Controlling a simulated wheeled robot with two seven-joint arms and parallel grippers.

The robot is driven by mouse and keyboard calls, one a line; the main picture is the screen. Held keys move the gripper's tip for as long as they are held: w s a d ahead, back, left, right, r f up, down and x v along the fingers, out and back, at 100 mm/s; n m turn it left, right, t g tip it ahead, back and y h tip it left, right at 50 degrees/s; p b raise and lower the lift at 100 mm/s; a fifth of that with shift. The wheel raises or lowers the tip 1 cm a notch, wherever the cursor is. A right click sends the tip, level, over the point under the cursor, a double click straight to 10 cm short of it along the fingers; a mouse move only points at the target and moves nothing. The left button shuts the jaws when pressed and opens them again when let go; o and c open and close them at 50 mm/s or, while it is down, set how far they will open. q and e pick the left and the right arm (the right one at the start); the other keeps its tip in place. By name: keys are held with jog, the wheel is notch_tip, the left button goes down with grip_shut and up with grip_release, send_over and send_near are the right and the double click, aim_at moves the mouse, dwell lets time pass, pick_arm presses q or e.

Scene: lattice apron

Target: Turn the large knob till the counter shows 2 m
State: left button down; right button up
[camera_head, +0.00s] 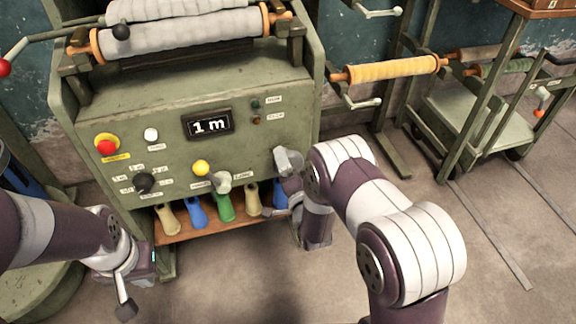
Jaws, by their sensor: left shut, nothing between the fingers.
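The counter (208,124) on the green machine's front panel reads "1 m". A black knob (145,183) sits low on the panel's left side, with small white labels around it. It is the largest round dark knob I see. My left gripper (126,306) is below and left of the panel, pointing down. It is shut, empty and apart from the black knob. My right arm comes in from the lower right and bends toward the panel's lower right corner (288,165). The fingers of my right gripper cannot be made out clearly there.
A red button (107,147) with a yellow collar, a white button (151,134), a yellow button (201,167) and a grey lever (219,182) are on the panel. A pale cloth roll (180,32) lies on top. A cart (480,125) stands right.

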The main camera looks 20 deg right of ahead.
jog(key=shift+f, duration=0.15)
jog(key=o, duration=0.8)
jog(key=shift+c, duration=0.2)
jog(key=s+p, duration=0.3)
jog(key=s, duration=0.9)
jog(key=shift+s+d, duration=0.2)
jog(key=shift+s, duration=0.2)
